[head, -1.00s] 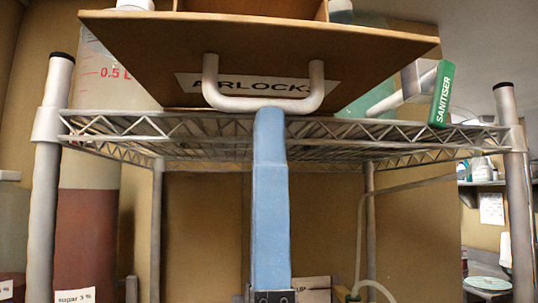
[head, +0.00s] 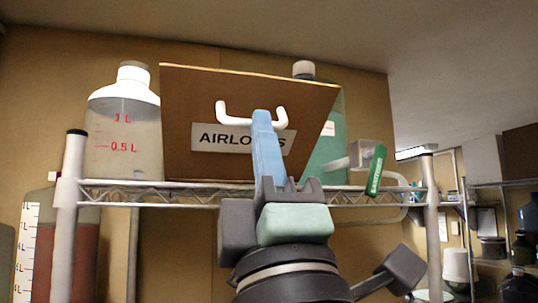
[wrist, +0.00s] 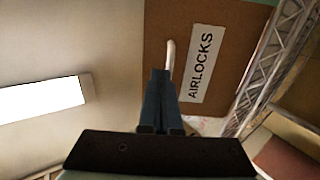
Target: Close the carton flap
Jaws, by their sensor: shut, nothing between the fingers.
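The brown carton flap (head: 220,95), with an AIRLOCKS label (head: 222,138) and a white U-shaped handle (head: 281,118), stands raised on the wire shelf. It is wider at its top edge, and the carton's inside is hidden behind it. My gripper (head: 262,114) has its blue fingers shut together, with their tips at the handle, in front of the flap. I cannot tell whether they touch it. In the wrist view the fingers (wrist: 160,76) point at the flap (wrist: 225,22) beside the handle (wrist: 169,53), with nothing visible between them.
A clear bottle (head: 124,125) stands left of the carton on the wire shelf (head: 150,192). A greenish bottle (head: 331,146) is behind the right side, near a green SANITISER tag (head: 376,170). A shelf post (head: 70,220) is at the left. More shelving is at the far right.

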